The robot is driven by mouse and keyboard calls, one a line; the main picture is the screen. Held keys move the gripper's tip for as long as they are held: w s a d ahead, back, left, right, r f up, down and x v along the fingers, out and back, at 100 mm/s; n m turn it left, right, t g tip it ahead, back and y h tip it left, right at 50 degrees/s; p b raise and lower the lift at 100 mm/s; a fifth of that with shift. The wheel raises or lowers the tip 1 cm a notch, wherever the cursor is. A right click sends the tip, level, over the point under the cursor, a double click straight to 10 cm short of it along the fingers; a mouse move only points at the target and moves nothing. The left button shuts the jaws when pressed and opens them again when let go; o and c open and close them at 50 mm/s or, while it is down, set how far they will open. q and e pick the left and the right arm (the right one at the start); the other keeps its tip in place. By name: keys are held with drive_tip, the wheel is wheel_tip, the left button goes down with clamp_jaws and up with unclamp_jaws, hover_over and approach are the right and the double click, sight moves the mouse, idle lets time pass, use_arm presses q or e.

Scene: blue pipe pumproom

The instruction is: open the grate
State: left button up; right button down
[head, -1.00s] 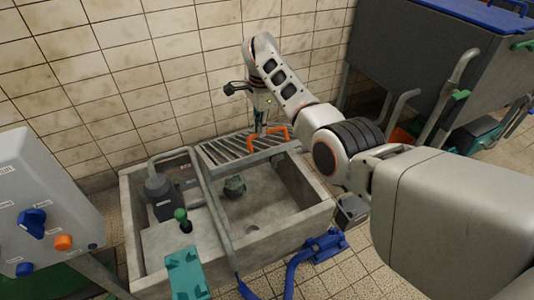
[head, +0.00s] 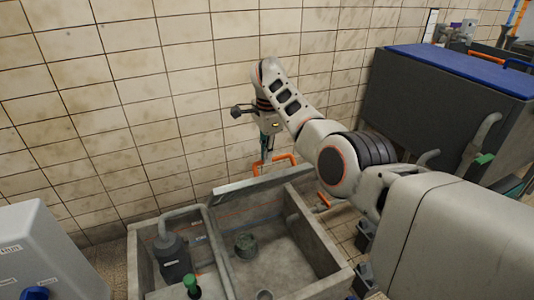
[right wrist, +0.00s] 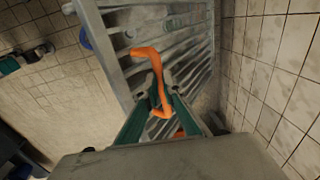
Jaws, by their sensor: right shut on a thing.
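The grate (head: 242,186) is tilted up at the back of the grey sink basin and shows nearly edge-on in the head view. Its slats fill much of the right wrist view (right wrist: 190,45). Its orange handle (head: 285,160) sticks up on the wall side. My right gripper (head: 266,160) is at this handle, pointing down. In the right wrist view the fingers (right wrist: 158,98) are shut on the orange handle (right wrist: 153,60). My left gripper is not in view.
A tiled wall stands close behind the grate. A dark tank with a blue lid (head: 465,68) is at the right. A grey box (head: 40,245) is at the lower left.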

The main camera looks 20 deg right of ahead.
drive_tip(key=c, duration=2.1)
unclamp_jaws()
drive_tip(key=f, duration=0.4)
drive_tip(key=shift+s+a+g, duration=0.1)
drive_tip(key=shift+s+g, duration=0.2)
drive_tip(key=shift+o, duration=1.4)
drive_tip(key=shift+w+r, duration=0.1)
drive_tip(key=shift+w, duration=0.05)
drive_tip(key=shift+r, duration=0.35)
drive_tip(key=shift+c, duration=1.3)
drive_tip(key=shift+w+r, duration=0.1)
drive_tip(key=shift+r, duration=0.35)
wheel_tip(320, 180, up, 13)
drive_tip(key=shift+s+f, duration=0.2)
drive_tip(key=shift+s, duration=0.1)
